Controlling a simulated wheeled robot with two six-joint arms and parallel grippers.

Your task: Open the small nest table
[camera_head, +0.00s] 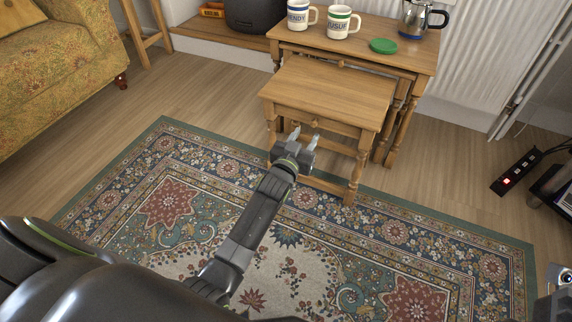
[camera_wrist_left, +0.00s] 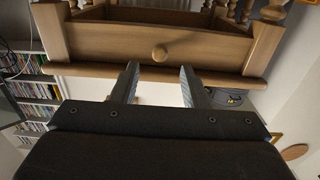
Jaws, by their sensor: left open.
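The small nest table (camera_head: 335,85) is light wood and stands in front of a larger matching table. Its drawer front faces me and looks closed. In the left wrist view the drawer front (camera_wrist_left: 115,45) appears upside down, with a round wooden knob (camera_wrist_left: 160,52) near its middle. My left gripper (camera_head: 304,139) is in front of the drawer, by the small table's front edge. It is open and empty. In the left wrist view its fingers (camera_wrist_left: 158,84) point at the drawer, spread either side of the knob's line, with the knob beyond the tips.
The larger table (camera_head: 425,58) behind holds two mugs (camera_head: 339,22), a green lid (camera_head: 383,46) and a steel pot (camera_head: 415,20). A patterned rug (camera_head: 165,200) covers the floor before the tables. A sofa (camera_head: 60,80) stands left, a power strip (camera_head: 515,172) lies right.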

